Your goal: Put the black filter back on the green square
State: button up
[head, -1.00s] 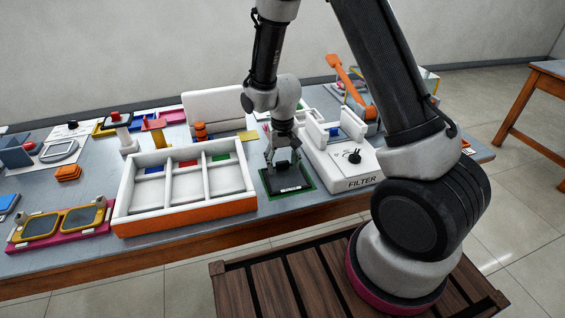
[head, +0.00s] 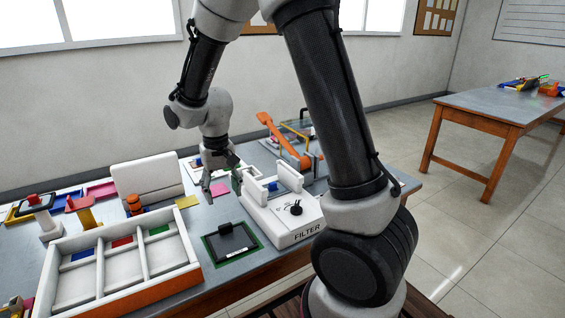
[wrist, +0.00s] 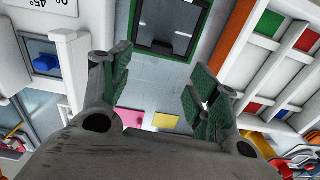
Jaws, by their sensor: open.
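The black filter (head: 231,241) lies flat on the green square (head: 211,260), whose green edge shows around it. In the wrist view the black filter (wrist: 168,22) is at the top, beyond my fingertips, with the green square's border (wrist: 180,56) around it. My gripper (head: 212,185) is open and empty, above the table behind the filter and apart from it. In the wrist view my gripper's two fingers (wrist: 158,100) are spread with bare table between them.
The white FILTER device (head: 290,225) stands right of the green square. A white compartment tray (head: 160,286) with an orange front is on the left. Pink and yellow cards (head: 187,202) lie behind. An orange-armed device (head: 283,140) stands farther back.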

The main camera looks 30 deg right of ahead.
jog(key=s+d+r+t, duration=0.1)
jog(key=s+d+r, duration=0.3)
jog(key=r, duration=0.3)
jog(key=s+d+r+t, duration=0.1)
jog(key=s+d+r, duration=0.4)
jog(key=r, duration=0.2)
jog(key=s+d+r+t, duration=0.1)
jog(key=s+d+r, duration=0.1)
jog(key=s, duration=0.5)
jog(key=s+d+r+t, duration=0.1)
jog(key=s+d+r, duration=0.2)
jog(key=s, duration=0.3)
jog(key=shift+s+d+n, duration=0.2)
jog(key=shift+s+n, duration=0.15)
jog(key=shift+n, duration=0.05)
